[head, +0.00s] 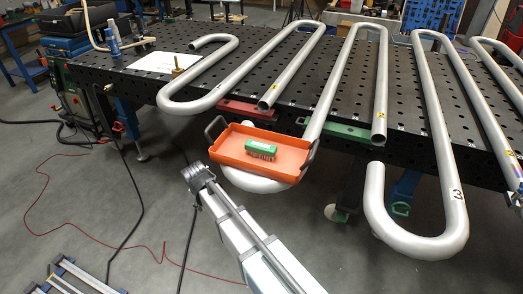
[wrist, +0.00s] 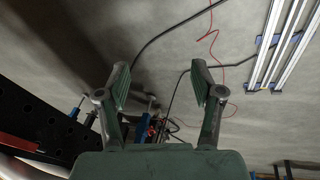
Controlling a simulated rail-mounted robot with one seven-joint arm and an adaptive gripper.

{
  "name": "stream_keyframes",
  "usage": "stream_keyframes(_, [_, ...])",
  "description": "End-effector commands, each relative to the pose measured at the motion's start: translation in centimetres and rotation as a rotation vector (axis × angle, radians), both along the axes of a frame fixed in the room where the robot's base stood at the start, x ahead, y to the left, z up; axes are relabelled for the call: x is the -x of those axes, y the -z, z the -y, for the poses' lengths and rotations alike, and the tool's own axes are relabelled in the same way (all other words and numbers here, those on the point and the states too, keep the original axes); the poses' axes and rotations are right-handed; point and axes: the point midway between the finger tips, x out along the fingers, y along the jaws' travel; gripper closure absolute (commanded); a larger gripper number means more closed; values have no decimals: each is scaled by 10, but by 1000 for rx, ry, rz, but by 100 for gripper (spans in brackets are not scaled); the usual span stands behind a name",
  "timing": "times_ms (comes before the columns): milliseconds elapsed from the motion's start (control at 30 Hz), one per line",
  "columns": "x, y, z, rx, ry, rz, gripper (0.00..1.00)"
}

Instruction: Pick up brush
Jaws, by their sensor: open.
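The brush (head: 260,149) is a small green block with bristles on its lower side. It lies in an orange tray (head: 232,158) with dark handles, off the table's front edge and over a bend of pipe. My gripper (wrist: 159,82) shows in the wrist view with its two fingers spread apart and nothing between them. The brush and tray are not in the wrist view.
A dark perforated table (head: 130,66) carries several bent serpentine pipes (head: 336,75), some bends hanging past its front edge. Black and red cables (head: 165,257) cross the grey floor. Metal rails (head: 75,277) lie at lower left and also show in the wrist view (wrist: 283,42).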

Motion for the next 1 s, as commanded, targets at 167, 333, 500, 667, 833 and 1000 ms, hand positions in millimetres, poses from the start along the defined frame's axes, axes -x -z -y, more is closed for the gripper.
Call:
stream_keyframes(167, [-9,-61,-45,-48,-74,57,33])
stream_keyframes(333, [-20,-122,-48,-108,-109,79,33])
stream_keyframes(500, [-34,-190,-35,-187,-140,91,33])
stream_keyframes(667, [-45,-264,-18,-272,-181,118,33])
stream_keyframes(833, [-58,-327,47,-340,-201,115,33])
stream_keyframes(1000, [-58,-352,141,-291,-204,32,33])
